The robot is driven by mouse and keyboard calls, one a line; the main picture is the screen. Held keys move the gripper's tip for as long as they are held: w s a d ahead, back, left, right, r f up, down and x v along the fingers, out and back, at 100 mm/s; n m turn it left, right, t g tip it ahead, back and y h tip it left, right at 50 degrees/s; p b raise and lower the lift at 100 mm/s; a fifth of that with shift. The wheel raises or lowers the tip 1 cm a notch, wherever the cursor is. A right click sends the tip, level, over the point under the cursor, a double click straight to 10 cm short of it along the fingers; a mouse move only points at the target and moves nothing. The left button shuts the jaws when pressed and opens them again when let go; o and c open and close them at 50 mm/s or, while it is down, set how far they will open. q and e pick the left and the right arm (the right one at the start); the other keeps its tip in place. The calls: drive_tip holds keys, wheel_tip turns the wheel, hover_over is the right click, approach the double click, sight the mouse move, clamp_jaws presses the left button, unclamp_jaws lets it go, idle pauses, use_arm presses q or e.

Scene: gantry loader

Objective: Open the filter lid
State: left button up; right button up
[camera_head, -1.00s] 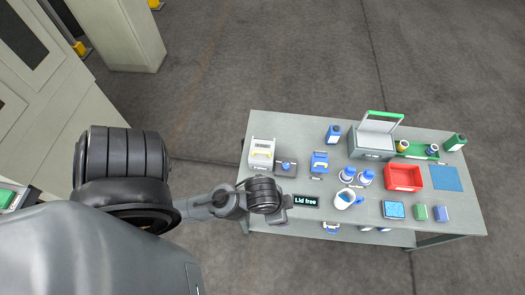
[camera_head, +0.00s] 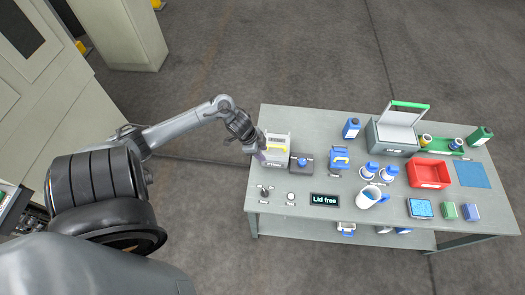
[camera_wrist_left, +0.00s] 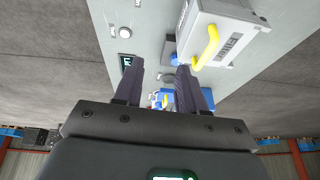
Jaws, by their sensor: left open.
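A white box with a yellow handle (camera_head: 277,150), which looks like the filter unit, stands at the table's left end. Its top appears closed. In the left wrist view the white box (camera_wrist_left: 232,38) and its yellow handle (camera_wrist_left: 207,47) are at upper right, to the right of my fingers. My left gripper (camera_head: 260,156) is at the left side of this box in the head view. In the left wrist view the left gripper (camera_wrist_left: 160,70) is open, with nothing between its fingers and the handle outside them. My right gripper is not in view.
A small display (camera_head: 325,200) reads "Lid free" at the table's front. A dark block with a blue knob (camera_head: 302,163) stands right of the box. A small lever (camera_head: 265,191) and a round button (camera_head: 291,198) are in front. A red bin (camera_head: 430,173) stands further right.

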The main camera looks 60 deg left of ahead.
use_arm(q)
drive_tip(key=t+y+b, duration=0.1)
drive_tip(key=b, duration=0.1)
approach(277, 146)
drive_tip(key=v, duration=0.3)
drive_tip(key=b+x, duration=0.1)
drive_tip(key=x, duration=1)
drive_tip(key=shift+b, duration=0.35)
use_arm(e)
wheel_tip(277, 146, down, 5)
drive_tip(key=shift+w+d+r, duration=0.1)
use_arm(q)
drive_tip(key=shift+c, duration=0.4)
clamp_jaws()
drive_tip(key=shift+r, duration=0.1)
